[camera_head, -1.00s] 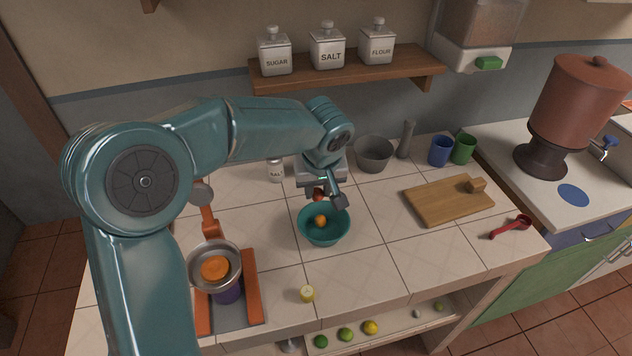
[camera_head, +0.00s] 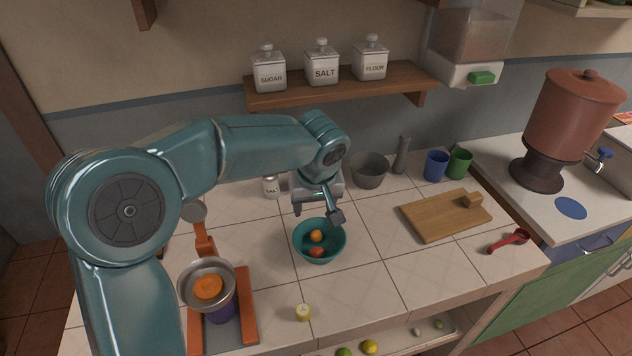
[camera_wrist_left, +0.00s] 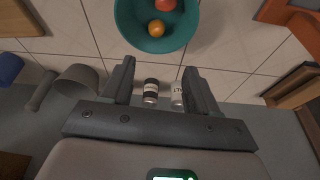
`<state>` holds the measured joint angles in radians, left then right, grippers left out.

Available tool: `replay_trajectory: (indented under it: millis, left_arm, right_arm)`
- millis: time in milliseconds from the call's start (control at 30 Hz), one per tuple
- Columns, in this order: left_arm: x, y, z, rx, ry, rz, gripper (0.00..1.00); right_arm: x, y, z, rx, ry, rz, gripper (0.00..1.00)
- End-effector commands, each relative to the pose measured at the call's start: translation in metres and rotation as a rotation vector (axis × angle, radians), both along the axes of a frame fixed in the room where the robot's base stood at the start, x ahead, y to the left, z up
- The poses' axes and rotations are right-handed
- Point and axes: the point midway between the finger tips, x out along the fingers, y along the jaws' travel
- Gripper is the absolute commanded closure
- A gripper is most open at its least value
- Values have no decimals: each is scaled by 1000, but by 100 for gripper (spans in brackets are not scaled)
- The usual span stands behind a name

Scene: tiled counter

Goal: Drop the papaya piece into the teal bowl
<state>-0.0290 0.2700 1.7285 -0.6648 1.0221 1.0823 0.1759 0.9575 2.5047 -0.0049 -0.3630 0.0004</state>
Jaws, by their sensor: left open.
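The teal bowl (camera_head: 298,250) stands upright on the tiled counter, and its rim also shows in the left wrist view (camera_wrist_left: 122,18). Inside it lie a red-orange piece (camera_head: 316,252), which looks like the papaya piece, and a smaller round orange piece (camera_head: 316,236). In the left wrist view, the red-orange piece (camera_wrist_left: 166,4) is partly cut off by the frame and the orange one (camera_wrist_left: 156,29) is whole. My left gripper (camera_head: 318,212) is open and empty, just above the bowl's back edge, with its fingers apart. My right gripper is not in view.
A grey bowl (camera_head: 369,171) and a salt shaker (camera_head: 271,187) stand behind. A cutting board (camera_head: 445,217) and red scoop (camera_head: 509,241) lie to the right. A strainer (camera_head: 184,290) holding an orange item stands left. A yellow piece (camera_head: 303,312) sits in front.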

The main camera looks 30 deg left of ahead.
Motion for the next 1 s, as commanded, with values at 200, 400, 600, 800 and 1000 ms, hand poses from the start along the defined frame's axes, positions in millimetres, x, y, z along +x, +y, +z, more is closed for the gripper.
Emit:
replay_trajectory:
  millis: [200,400,600,800,1000]
  left_arm:
    - [-12,-13,57,0,-7,-3,41]
    - [-22,-23,104,-1,-5,-3,41]
    - [-28,-29,129,0,-3,-2,41]
    - [-30,-30,135,0,0,-2,41]
    - [-30,-30,135,0,0,-1,41]
  right_arm:
    - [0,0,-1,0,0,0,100]
    - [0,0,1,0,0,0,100]
    - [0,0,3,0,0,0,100]
    - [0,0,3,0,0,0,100]
    - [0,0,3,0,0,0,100]
